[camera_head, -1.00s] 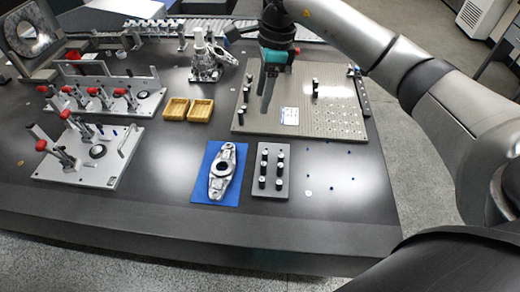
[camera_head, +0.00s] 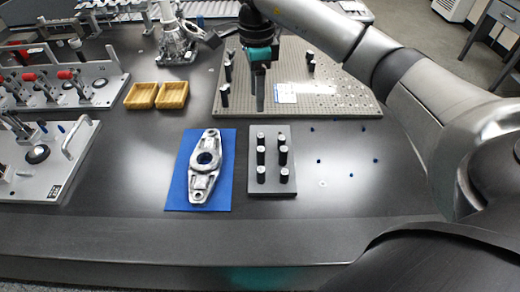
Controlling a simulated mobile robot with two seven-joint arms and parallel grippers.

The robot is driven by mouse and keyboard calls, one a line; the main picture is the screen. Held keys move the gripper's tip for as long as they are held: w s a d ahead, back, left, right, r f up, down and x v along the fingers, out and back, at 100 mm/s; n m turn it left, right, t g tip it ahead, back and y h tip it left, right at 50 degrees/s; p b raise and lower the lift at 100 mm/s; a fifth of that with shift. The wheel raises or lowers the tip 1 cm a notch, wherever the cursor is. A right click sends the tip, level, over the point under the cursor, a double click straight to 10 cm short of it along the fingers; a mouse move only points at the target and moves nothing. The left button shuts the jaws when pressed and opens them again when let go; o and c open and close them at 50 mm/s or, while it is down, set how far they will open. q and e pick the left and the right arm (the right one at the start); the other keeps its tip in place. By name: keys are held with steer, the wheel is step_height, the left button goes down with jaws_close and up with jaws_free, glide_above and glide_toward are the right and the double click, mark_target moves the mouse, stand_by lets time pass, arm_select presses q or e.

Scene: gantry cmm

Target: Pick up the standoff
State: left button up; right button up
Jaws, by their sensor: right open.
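Several dark standoffs with pale tops stand upright in two columns on a small grey block (camera_head: 272,187); one is the front-right standoff (camera_head: 284,176). More dark posts of similar look stand on the perforated plate (camera_head: 345,92), such as the left-side post (camera_head: 224,96) and the right-side post (camera_head: 310,57). My right gripper (camera_head: 259,106) points down over the plate's front part, beyond the block, open and with nothing seen in it. Its fingers are seen nearly edge-on, so their gap is hidden. My left gripper is not in view.
A silver casting (camera_head: 205,160) lies on a blue mat (camera_head: 221,200) just left of the block. Two yellow trays (camera_head: 141,96) and clamp fixtures (camera_head: 62,180) are farther left. Small blue dots mark the table right of the block. The table front is clear.

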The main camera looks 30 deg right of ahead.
steer(key=b, duration=0.3)
glide_toward(261, 136)
steer(key=f, duration=0.5)
steer(key=shift+w+a+f, duration=0.1)
steer(key=shift+w+a, duration=0.2)
steer(key=shift+w, duration=0.1)
steer(key=shift+f, duration=0.8)
steer(key=shift+s+d+f+b, duration=0.2)
steer(key=shift+f+b, duration=0.15)
steer(key=shift+f, duration=0.45)
steer(key=shift+s+d+f+b, duration=0.15)
steer(key=shift+f+b, duration=0.15)
steer(key=shift+f, duration=0.45)
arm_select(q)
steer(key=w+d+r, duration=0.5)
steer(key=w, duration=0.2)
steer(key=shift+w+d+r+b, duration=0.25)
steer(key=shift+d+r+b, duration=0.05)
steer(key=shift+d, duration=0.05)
arm_select(e)
steer(key=shift+f, duration=0.85)
steer(key=shift+c, duration=0.3)
jaws_close()
